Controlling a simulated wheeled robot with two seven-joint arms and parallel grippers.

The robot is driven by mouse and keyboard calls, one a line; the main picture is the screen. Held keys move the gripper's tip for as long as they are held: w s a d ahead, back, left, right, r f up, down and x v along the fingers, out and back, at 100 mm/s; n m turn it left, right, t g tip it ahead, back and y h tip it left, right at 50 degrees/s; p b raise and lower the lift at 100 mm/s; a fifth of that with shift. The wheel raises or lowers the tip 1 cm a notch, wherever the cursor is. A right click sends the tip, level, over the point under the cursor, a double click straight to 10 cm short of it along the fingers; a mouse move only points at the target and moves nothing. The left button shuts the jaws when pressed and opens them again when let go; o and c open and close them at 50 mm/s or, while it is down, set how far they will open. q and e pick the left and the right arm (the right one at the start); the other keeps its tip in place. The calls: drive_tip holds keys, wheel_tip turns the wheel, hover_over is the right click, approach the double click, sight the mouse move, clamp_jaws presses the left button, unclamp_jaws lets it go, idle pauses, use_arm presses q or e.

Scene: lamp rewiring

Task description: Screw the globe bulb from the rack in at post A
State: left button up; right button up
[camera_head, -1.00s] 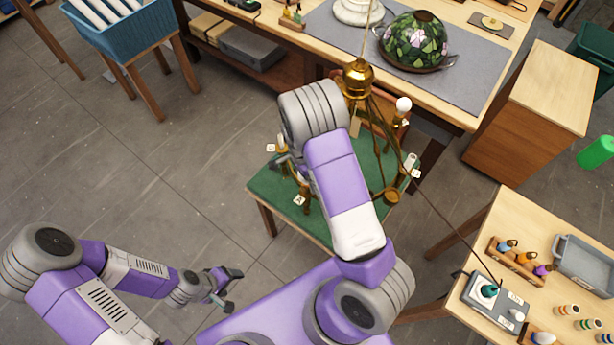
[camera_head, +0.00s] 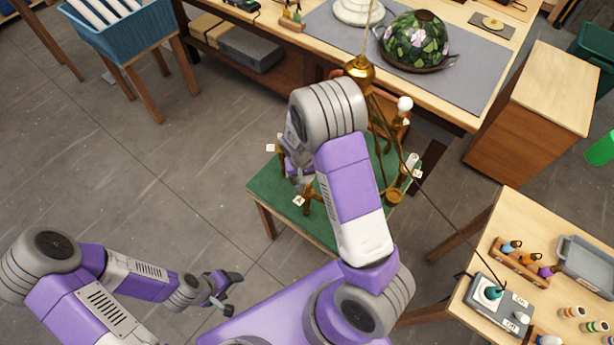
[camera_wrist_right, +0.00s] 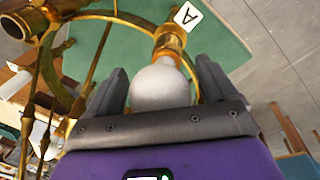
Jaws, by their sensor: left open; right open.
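The white globe bulb (camera_wrist_right: 160,88) sits at the brass socket (camera_wrist_right: 170,42) of the post with the "A" label (camera_wrist_right: 187,15), in the right wrist view. I cannot tell how far it is screwed in. My right gripper (camera_wrist_right: 160,70) is open, with one finger on each side of the globe. In the head view that gripper (camera_head: 298,172) is over the green table (camera_head: 266,202) by the A label (camera_head: 298,200), and my arm partly hides the chandelier (camera_head: 359,72). My left gripper (camera_head: 226,292) is open and empty, low at the left, away from the chandelier.
A white globe bulb (camera_head: 404,104) stands on another arm of the chandelier. The right table carries a small wooden rack (camera_head: 519,262), a grey device (camera_head: 484,310) and a grey tray (camera_head: 587,270). A stained-glass shade (camera_head: 414,40) stands on the back bench. A cord runs toward the device.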

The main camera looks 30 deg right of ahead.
drive_tip(key=shift+c, duration=0.3)
drive_tip(key=c, duration=1.2)
drive_tip(key=shift+m, duration=1.1)
drive_tip(key=shift+m+g, duration=0.3)
drive_tip(key=shift+m, duration=0.9)
drive_tip(key=m, duration=0.3)
drive_tip(key=shift+s+m+g, duration=0.1)
drive_tip(key=shift+m+g, duration=0.2)
drive_tip(key=shift+m, duration=0.3)
drive_tip(key=m+y+p, duration=0.1)
drive_tip(key=m, duration=0.3)
drive_tip(key=shift+a, duration=0.1)
drive_tip(key=m, duration=0.3)
drive_tip(key=shift+g, duration=0.3)
